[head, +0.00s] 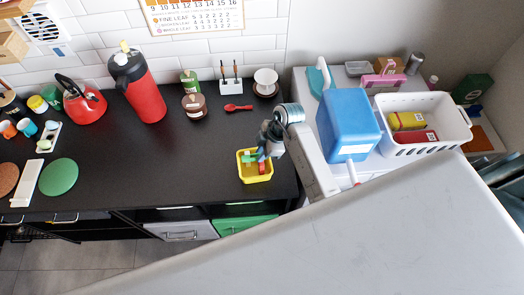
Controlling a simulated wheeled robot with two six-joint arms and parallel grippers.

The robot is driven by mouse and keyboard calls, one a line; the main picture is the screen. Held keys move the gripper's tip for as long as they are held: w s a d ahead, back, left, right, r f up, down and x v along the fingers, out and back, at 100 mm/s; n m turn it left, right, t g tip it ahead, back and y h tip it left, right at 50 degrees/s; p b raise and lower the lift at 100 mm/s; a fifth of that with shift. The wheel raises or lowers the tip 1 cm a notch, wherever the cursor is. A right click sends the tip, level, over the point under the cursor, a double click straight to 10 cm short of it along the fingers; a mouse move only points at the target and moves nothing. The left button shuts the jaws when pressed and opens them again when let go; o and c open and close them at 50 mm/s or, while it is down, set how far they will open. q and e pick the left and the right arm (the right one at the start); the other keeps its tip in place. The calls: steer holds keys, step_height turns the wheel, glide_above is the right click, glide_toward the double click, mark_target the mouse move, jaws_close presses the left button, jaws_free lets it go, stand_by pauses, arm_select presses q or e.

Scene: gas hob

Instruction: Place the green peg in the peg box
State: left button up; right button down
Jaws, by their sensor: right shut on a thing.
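The peg box (257,180) is a small yellow open box near the right end of the black counter. My right gripper (263,150) is over the box, pointing down at its right and back side. It is shut on a small piece, which looks like the green peg (250,158), at the box opening. Whether the peg touches the box floor cannot be made out. A red piece (262,168) and a bluish piece show in or over the box, partly hidden by the fingers. My left gripper is not in view.
Behind the box are a red spoon (238,107), a white cup (265,82) and a brown-lidded jar (195,106). A blue container (348,124) and white basket (424,122) stand to the right.

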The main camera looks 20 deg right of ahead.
steer(key=c, duration=1.3)
jaws_free()
steer(key=shift+s+f, duration=0.25)
steer(key=shift+c, duration=0.2)
steer(key=shift+s+r, duration=0.1)
steer(key=w+b+v, duration=0.1)
steer(key=b+v, duration=0.1)
steer(key=v, duration=1.1)
steer(key=shift+b, duration=0.4)
steer(key=shift+a+r, duration=0.1)
steer(key=shift+a, duration=0.15)
